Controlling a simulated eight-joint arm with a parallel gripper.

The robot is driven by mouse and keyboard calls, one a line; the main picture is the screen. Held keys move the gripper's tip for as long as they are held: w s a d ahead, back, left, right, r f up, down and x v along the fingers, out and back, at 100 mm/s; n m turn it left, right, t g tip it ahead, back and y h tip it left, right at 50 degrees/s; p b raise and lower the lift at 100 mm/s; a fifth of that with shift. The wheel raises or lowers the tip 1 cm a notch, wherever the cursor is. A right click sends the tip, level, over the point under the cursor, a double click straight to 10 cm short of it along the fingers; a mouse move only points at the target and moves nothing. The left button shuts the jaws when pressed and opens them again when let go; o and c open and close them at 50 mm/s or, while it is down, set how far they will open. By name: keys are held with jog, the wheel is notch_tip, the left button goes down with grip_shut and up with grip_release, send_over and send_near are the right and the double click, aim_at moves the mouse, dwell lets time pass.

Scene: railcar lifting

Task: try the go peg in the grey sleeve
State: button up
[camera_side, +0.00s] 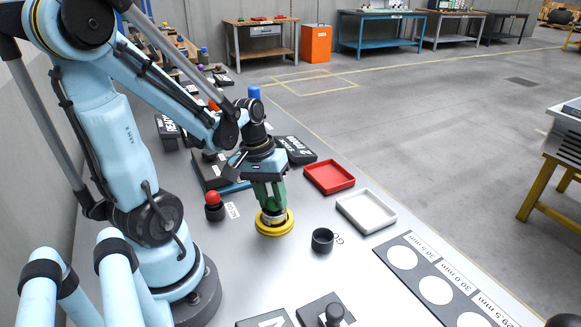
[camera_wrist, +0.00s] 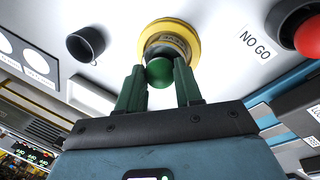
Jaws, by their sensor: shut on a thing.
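My gripper (camera_side: 269,200) has its green fingers closed around the go peg's green ball knob (camera_wrist: 159,72). The peg's shaft is hidden below the knob. Directly beneath is the grey sleeve (camera_side: 273,216), a short metallic ring standing within a wide yellow collar (camera_side: 275,229). The yellow collar also shows in the wrist view (camera_wrist: 172,24), just beyond the fingertips. I cannot tell whether the shaft is inside the sleeve or only above it. The black cup (camera_side: 322,240) by the GO label is empty; it also shows in the wrist view (camera_wrist: 86,44).
The red-knobbed no-go peg (camera_side: 213,203) stands in its black holder to the left, by the NO GO label (camera_wrist: 257,42). A red tray (camera_side: 329,188) and a white tray (camera_side: 384,226) lie to the right. A dark board with white circles (camera_side: 435,290) lies at the front right.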

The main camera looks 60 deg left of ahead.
jog(key=shift+r, duration=0.15)
jog(key=shift+w+d+v, duration=0.2)
jog(key=shift+v, duration=1.1)
jog(key=shift+w+d+v, duration=0.15)
jog(key=shift+d+v, duration=0.05)
jog(key=shift+v, duration=1.1)
jog(key=shift+w+d+v, duration=0.2)
jog(key=shift+v, duration=1.1)
jog(key=shift+r, duration=0.25)
jog(key=shift+d, duration=0.1)
